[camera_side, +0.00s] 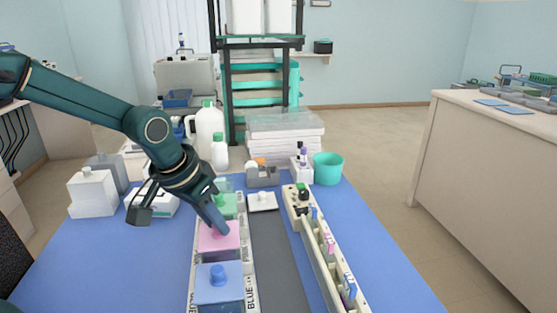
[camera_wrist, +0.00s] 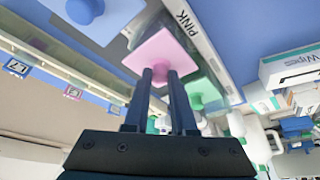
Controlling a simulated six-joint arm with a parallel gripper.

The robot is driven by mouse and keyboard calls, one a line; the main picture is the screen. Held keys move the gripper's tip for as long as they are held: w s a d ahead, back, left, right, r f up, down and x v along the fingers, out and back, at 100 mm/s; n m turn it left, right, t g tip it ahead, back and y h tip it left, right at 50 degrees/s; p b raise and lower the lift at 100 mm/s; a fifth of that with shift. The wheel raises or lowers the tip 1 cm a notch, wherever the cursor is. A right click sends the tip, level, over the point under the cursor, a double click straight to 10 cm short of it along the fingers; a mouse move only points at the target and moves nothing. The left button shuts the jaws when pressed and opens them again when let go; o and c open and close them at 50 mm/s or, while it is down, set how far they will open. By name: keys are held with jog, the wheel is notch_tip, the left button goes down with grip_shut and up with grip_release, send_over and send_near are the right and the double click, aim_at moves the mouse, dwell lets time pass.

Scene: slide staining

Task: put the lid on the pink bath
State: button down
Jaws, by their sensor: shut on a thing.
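The pink lid (camera_side: 214,243) is a flat square in the row of baths, between the green lid (camera_side: 228,207) and the blue lid (camera_side: 218,286). My gripper (camera_side: 221,229) reaches down to it from the upper left and is shut on it, with the knob mostly hidden by the fingers. In the wrist view the pink lid (camera_wrist: 160,52) lies at the tips of my gripper (camera_wrist: 165,75), beside the PINK label (camera_wrist: 184,22). The lid is over the pink bath and looks about level. The bath is largely hidden, and I cannot tell whether the lid rests fully on its rim.
A long slide rack (camera_side: 318,254) stands to the right, past a dark grey strip (camera_side: 274,258). A small white square piece (camera_side: 262,203) lies behind the strip. White bottles (camera_side: 209,130) and a teal cup (camera_side: 328,168) stand at the back.

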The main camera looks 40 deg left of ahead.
jog(key=shift+f, duration=0.15)
jog(key=c, duration=0.7)
grip_release()
jog(key=shift+o, duration=0.2)
jog(key=shift+v, duration=2.6)
